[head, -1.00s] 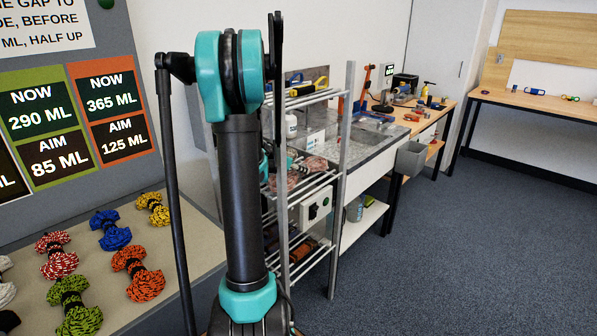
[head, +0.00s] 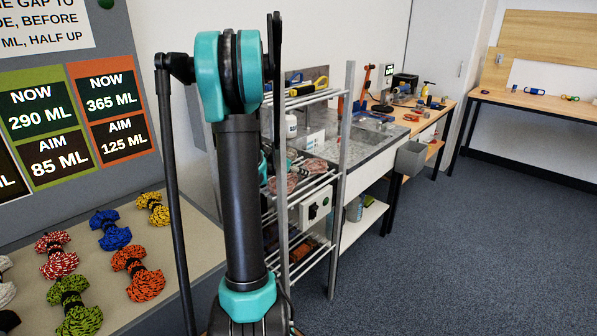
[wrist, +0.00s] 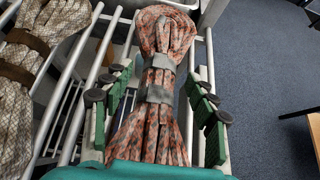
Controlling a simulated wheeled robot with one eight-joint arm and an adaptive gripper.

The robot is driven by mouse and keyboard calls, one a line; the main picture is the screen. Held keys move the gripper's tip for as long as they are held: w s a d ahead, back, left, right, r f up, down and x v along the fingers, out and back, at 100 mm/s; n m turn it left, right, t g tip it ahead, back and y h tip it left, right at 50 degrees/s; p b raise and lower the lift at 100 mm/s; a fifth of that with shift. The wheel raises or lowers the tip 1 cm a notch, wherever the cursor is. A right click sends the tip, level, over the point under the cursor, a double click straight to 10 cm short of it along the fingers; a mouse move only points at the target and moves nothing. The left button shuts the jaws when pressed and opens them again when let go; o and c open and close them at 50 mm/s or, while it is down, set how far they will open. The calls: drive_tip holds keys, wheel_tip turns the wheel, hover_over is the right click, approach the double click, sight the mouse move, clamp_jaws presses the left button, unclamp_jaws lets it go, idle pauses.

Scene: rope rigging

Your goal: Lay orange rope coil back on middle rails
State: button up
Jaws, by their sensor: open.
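The orange rope coil (wrist: 152,128) is flecked orange and grey and bound with two grey bands. In the wrist view it lies lengthwise over pale metal rails (wrist: 87,92), its looped end at the top. My gripper (wrist: 156,90) is open, with green fingers and dark round tips on both sides of the coil's banded waist. Gaps show between the fingers and the rope. The coil's near end is hidden by the teal gripper body. In the head view the coil (head: 293,182) shows on the rack's middle rails, partly hidden by my arm.
A pale rope coil (wrist: 22,70) with a brown band lies left of the orange one. The rack's upright post (head: 340,180) stands close by on the right. Several colourful rope bundles lie on a table (head: 190,240) at left. The floor (head: 450,260) at right is clear.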

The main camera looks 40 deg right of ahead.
drive_tip(key=v, duration=1.1)
drive_tip(key=shift+a+r, duration=0.15)
drive_tip(key=shift+r, duration=0.05)
